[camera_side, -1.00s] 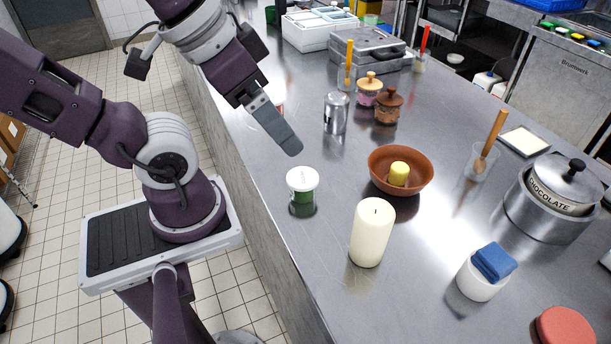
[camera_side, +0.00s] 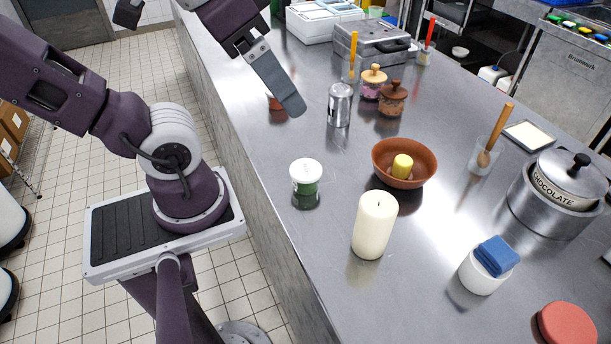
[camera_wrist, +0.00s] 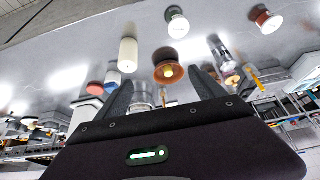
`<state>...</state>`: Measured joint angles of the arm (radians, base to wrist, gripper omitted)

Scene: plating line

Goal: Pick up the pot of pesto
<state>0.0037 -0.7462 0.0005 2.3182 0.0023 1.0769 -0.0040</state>
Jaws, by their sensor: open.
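The pot of pesto (camera_side: 305,178), a small clear jar with green contents and a white lid, stands upright on the steel counter. It also shows near the top of the wrist view (camera_wrist: 177,22). My gripper (camera_side: 290,105) is above the counter, up and to the left of the pot in the side view, and apart from it. In the wrist view my gripper (camera_wrist: 163,88) has its two dark fingers spread, with nothing held between them.
A cream candle (camera_side: 375,226) and a terracotta bowl (camera_side: 425,165) holding a yellow candle stand near the pot. A metal shaker (camera_side: 340,105) and lidded jars (camera_side: 392,98) are farther back.

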